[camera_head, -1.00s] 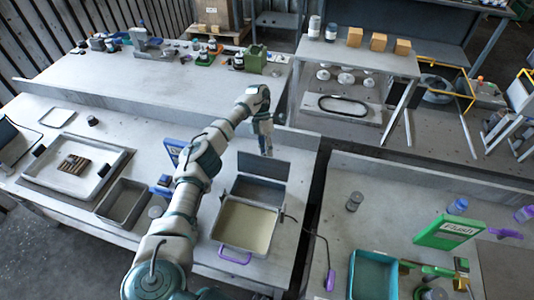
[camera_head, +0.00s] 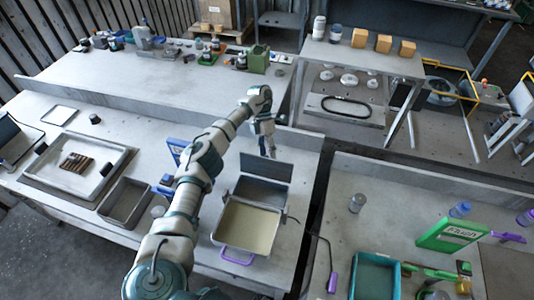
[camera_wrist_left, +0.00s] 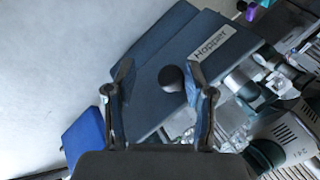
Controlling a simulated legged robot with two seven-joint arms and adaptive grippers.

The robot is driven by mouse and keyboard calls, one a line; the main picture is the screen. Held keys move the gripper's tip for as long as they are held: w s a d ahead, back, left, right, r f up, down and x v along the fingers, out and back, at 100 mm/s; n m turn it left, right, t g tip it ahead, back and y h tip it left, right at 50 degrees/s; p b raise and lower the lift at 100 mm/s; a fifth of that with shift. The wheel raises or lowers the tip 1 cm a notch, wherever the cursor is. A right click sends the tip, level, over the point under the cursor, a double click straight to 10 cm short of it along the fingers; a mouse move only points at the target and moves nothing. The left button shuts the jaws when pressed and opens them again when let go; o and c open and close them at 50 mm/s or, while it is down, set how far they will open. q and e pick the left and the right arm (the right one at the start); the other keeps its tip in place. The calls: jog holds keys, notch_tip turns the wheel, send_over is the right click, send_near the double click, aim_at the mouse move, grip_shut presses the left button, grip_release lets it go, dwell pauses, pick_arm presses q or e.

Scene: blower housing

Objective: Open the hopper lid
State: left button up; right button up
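A dark blue-grey panel with a "Hopper" label (camera_wrist_left: 213,43) fills the middle of the left wrist view. A dark round knob (camera_wrist_left: 171,78) stands out from it. My left gripper (camera_wrist_left: 161,75) is open, with one finger on each side of the knob. The knob looks closer to the right finger, and I cannot tell whether they touch. In the head view my left gripper (camera_head: 268,150) points down just behind a raised grey panel (camera_head: 266,165). That panel stands at the back of an open box with a cream inside (camera_head: 248,227). My right gripper is out of view.
The box has a purple handle (camera_head: 237,257) at its front. A blue board (camera_head: 175,148) stands left of the gripper, and a grey tray (camera_head: 125,203) lies further left. A raised ledge (camera_head: 180,118) runs behind the bench.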

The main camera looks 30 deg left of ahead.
pick_arm(q)
notch_tip(320, 180, up, 10)
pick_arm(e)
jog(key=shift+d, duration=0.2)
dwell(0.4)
pick_arm(q)
jog(key=shift+w, duration=0.1)
